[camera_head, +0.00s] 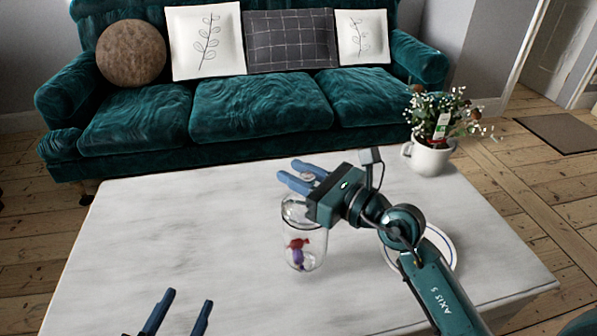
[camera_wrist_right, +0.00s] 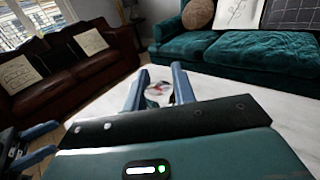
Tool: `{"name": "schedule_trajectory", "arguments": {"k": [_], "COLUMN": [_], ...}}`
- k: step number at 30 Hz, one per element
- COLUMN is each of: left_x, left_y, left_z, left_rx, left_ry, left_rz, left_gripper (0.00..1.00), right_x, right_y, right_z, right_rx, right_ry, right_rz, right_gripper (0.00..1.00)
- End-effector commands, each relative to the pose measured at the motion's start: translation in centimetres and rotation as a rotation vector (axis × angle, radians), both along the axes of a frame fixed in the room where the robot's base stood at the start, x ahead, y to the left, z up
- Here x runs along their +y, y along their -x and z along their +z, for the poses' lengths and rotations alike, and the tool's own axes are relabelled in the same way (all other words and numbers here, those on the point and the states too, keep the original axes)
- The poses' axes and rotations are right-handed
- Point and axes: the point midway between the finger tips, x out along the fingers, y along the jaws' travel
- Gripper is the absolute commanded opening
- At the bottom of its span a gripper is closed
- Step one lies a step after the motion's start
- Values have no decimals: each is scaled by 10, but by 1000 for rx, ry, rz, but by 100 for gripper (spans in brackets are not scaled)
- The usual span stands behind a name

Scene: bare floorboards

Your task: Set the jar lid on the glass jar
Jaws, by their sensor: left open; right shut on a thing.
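The clear glass jar (camera_head: 310,262) stands upright on the table, with small red and purple pieces inside. My right gripper (camera_head: 302,177) is above the jar's mouth, shut on the glass jar lid (camera_head: 297,209). In the right wrist view, the lid (camera_wrist_right: 158,90) shows between my right gripper's fingers (camera_wrist_right: 158,88). The lid is at or just above the jar's rim; I cannot tell whether they touch. My gripper hides part of the rim. My left gripper (camera_head: 180,312) is open and empty at the lower left, away from the jar.
A plate with a blue ring (camera_head: 447,246) lies right of the jar, partly under my right arm. A white mug with flowers (camera_head: 430,158) stands at the table's back right. The pale table (camera_head: 160,225) is clear on the left. A green sofa (camera_head: 260,105) stands behind it.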

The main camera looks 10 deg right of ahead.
Motion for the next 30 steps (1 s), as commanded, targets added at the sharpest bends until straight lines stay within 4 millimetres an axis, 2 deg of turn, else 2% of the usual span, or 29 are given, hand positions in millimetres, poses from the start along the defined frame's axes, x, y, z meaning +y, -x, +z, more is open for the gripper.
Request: {"name": "schedule_trajectory", "arguments": {"k": [30], "left_x": [0], "left_y": [0], "left_z": [6], "left_rx": [1], "left_ry": [1], "left_rz": [0], "left_gripper": [44], "right_x": [0], "right_y": [0], "right_z": [0], "right_rx": [-2], "right_ry": [1], "right_rz": [0], "right_gripper": [0]}}
